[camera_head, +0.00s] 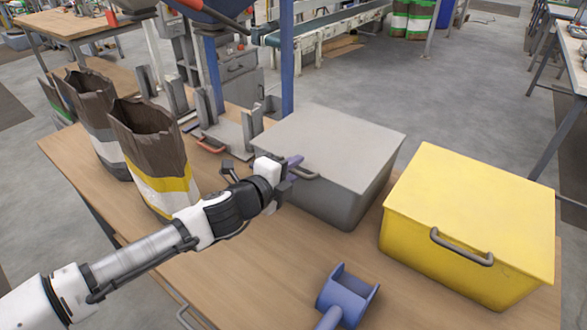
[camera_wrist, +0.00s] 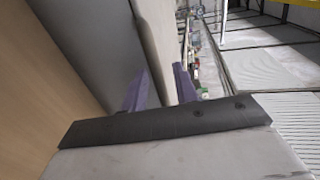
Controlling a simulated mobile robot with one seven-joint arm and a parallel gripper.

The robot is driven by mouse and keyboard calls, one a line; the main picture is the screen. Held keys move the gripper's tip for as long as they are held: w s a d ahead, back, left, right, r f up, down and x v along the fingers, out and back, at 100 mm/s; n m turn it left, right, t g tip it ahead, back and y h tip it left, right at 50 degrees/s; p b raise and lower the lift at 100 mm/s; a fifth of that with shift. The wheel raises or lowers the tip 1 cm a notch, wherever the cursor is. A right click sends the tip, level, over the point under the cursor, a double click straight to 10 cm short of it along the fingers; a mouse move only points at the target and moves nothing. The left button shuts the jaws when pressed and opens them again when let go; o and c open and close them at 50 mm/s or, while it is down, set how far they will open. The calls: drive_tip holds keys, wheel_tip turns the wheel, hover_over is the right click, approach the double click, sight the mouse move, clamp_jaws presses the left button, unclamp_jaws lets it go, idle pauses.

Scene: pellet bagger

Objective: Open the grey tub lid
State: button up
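The grey tub (camera_head: 345,207) stands on the wooden table with its flat grey lid (camera_head: 335,140) down on it. A dark handle (camera_head: 307,175) is on the lid's near-left edge. My gripper (camera_head: 293,162) is at that edge, beside the handle, with its purple fingers pointing to the lid. In the wrist view the fingers (camera_wrist: 160,88) are spread apart, with the lid's edge (camera_wrist: 158,40) showing between them and the tub's side (camera_wrist: 88,45) at left. The handle is hidden there, so I cannot tell whether the fingers touch it.
A yellow tub (camera_head: 475,205) with a closed lid stands close at right. A blue scoop (camera_head: 347,296) lies at the table's near edge. Open brown paper bags (camera_head: 150,145) stand at left behind my arm. A blue post (camera_head: 287,60) rises behind the grey tub.

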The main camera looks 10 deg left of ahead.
clamp_jaws()
drive_tip(key=shift+r, duration=0.1)
